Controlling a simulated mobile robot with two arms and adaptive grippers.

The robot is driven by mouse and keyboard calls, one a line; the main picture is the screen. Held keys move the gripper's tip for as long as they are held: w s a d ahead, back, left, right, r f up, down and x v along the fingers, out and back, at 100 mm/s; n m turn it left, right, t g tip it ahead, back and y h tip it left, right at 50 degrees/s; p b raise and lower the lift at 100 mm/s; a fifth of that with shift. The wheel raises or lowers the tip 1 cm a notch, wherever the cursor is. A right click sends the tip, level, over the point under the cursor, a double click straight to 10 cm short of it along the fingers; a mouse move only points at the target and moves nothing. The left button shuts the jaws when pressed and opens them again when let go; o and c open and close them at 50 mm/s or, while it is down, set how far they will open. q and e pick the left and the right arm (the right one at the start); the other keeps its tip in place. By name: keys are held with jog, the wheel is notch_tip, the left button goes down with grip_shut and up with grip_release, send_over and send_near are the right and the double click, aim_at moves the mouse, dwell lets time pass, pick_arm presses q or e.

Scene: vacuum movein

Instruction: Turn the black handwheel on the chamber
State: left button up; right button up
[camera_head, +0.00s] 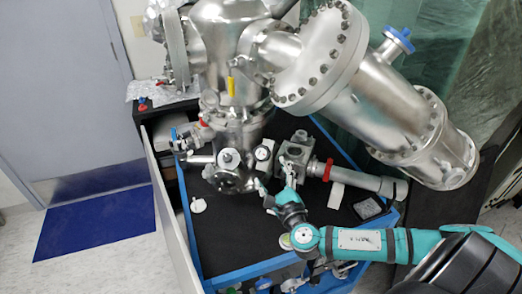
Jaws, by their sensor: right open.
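The steel vacuum chamber (235,125) stands in the middle of the view, with several flanges and small fittings on its lower front. A dark round part (230,182) low on its front may be the black handwheel; it is too small to tell for sure. My right gripper (273,183) is open, just right of this round part, and its fingers point up toward the chamber. I see nothing between the fingers. Whether a finger touches the chamber fittings cannot be told. My left gripper is not in view.
The chamber stands over a black tabletop (230,235) with a blue frame. A large steel tube (370,105) slants down to the right. A pipe with a red ring (328,170) lies right of my gripper. A blue mat (95,225) is on the floor at left.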

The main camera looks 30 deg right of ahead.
aim_at(263, 156)
jog(key=p+x, duration=0.1)
jog(key=x, duration=0.9)
jog(key=shift+w, duration=0.15)
jog(key=c, duration=1.2)
